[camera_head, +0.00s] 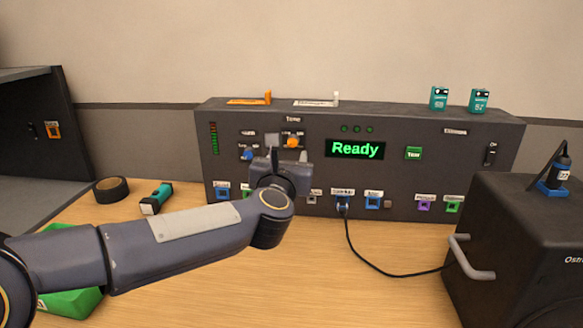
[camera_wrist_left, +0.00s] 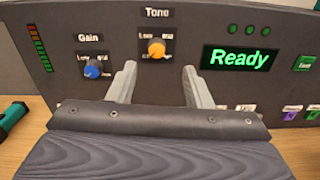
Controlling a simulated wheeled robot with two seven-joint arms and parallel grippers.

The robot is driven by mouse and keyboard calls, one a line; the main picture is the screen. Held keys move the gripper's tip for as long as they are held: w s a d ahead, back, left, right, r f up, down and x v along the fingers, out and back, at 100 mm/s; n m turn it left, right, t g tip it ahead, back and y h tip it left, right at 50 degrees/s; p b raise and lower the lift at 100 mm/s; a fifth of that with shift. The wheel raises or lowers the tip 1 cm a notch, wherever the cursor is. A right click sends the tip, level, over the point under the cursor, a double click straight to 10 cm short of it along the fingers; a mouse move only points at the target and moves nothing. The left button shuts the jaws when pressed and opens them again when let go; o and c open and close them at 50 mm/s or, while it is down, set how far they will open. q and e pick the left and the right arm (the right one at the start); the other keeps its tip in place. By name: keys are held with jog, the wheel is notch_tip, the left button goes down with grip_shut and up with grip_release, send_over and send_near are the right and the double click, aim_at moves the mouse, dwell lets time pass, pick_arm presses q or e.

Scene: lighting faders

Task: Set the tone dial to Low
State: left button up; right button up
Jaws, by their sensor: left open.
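The tone dial is an orange knob (camera_head: 292,142) under the Tone label on the dark panel. In the left wrist view, the tone dial (camera_wrist_left: 157,49) sits on a small black plate with "Low" at upper left and what looks like "Mid" at upper right. Lower lettering is partly covered, and I cannot tell where the knob points. My left gripper (camera_head: 287,152) is open in front of the panel. In the left wrist view, its fingertips (camera_wrist_left: 159,71) stand apart below and either side of the dial, with nothing between them. My right gripper is out of view.
A blue Gain knob (camera_wrist_left: 95,69) sits left of the tone dial. The panel's green display (camera_head: 355,149) reads "Ready". A cable runs from a socket toward the black box (camera_head: 515,245) at right. A flashlight (camera_head: 157,198) and tape roll (camera_head: 111,189) lie left.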

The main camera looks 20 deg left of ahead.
aim_at(292, 142)
pick_arm(q)
jog(key=shift+n, duration=0.4)
jog(key=w, duration=0.2)
jog(key=w+a, duration=0.1)
jog(key=w, duration=0.5)
jog(key=shift+a+f+p, duration=0.15)
jog(key=shift+a+p, duration=0.25)
jog(key=c, duration=1)
